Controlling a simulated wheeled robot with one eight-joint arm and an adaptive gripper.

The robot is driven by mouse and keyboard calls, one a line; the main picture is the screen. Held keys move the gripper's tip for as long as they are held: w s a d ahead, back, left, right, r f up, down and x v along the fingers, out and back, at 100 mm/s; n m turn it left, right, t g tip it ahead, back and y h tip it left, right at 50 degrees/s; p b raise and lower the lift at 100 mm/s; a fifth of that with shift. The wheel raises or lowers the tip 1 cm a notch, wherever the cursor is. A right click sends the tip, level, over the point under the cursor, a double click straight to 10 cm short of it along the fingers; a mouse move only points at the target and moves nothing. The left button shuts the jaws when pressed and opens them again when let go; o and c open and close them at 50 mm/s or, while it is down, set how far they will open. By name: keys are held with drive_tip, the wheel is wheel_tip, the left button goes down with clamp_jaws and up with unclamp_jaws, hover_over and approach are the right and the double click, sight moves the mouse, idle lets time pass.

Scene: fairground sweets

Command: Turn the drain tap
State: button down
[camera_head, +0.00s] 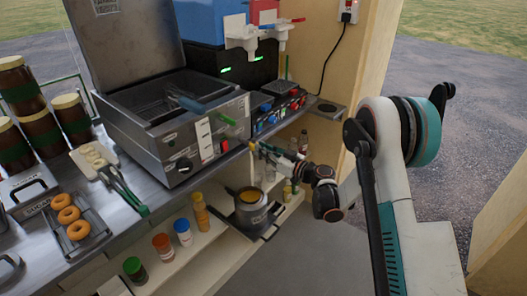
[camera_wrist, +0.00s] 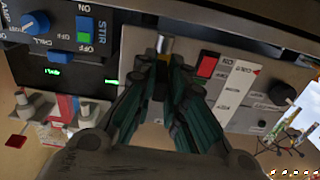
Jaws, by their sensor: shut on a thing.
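The fryer (camera_head: 160,120) stands on the counter, with a black knob, white label and red switch on its front. In the wrist view its panel (camera_wrist: 240,95) appears upside down, with the red switch (camera_wrist: 207,66) beside my fingers. My gripper (camera_head: 254,146) is at the fryer's lower right front corner. In the wrist view my gripper (camera_wrist: 165,66) has its teal-black fingers closed around a small fitting, which I take as the drain tap. A short metal stub (camera_wrist: 165,44) of the tap shows beyond the fingertips; the rest is hidden between them.
A control box (camera_head: 277,107) with coloured knobs sits right of the fryer, close to my gripper. White dispenser taps (camera_head: 257,36) hang behind. A pot (camera_head: 253,205) of yellow liquid and several bottles stand on the shelf below. A wooden post (camera_head: 365,65) rises at right.

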drive_tip(key=shift+m, duration=0.7)
drive_tip(key=m, duration=0.2)
drive_tip(key=shift+r+m, duration=0.1)
drive_tip(key=shift+m, duration=0.3)
drive_tip(key=m, duration=0.4)
drive_tip(key=shift+w, duration=0.1)
drive_tip(key=m, duration=0.5)
drive_tip(key=shift+d, duration=0.1)
drive_tip(key=shift+m, duration=2.2)
